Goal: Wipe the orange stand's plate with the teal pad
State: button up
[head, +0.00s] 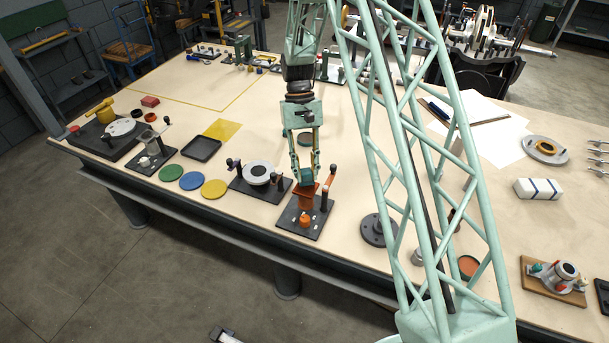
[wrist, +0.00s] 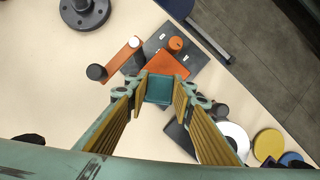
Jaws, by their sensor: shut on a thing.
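The orange stand (head: 304,201) stands on a dark base plate near the table's front edge, with a small orange knob in front and an orange arm with a black knob beside it. In the wrist view its flat orange top plate (wrist: 176,62) shows just beyond the fingertips. My gripper (head: 306,172) points down over the stand and is shut on the teal pad (wrist: 159,90). The pad (head: 307,177) is at or just above the plate; I cannot tell whether they touch. The pad and fingers hide part of the plate.
Left of the stand is a dark base with a white ring (head: 257,173). Yellow, blue and green discs (head: 192,180) lie further left. A dark flanged disc (head: 378,230) lies to the right. The table's front edge is close. Bare table lies behind my gripper.

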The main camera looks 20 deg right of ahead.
jog(key=shift+w+d, duration=0.25)
jog(key=shift+s+a+b, duration=0.45)
jog(key=shift+s+a, duration=1.75)
jog(key=shift+s, duration=0.3)
jog(key=shift+w+d+p, duration=0.6)
jog(key=shift+w+d, duration=1.55)
jog(key=shift+w, duration=0.3)
jog(key=shift+d+r, duration=0.1)
jog(key=shift+r, duration=0.1)
notch_tip(320, 180, up, 3)
jog(key=shift+f+p, duration=0.1)
jog(key=shift+p, duration=0.45)
jog(key=shift+w+r+p, duration=0.1)
jog(key=shift+r+p, duration=0.25)
jog(key=shift+r, duration=0.25)
jog(key=shift+r+p, duration=0.8)
jog(key=shift+r, duration=1.05)
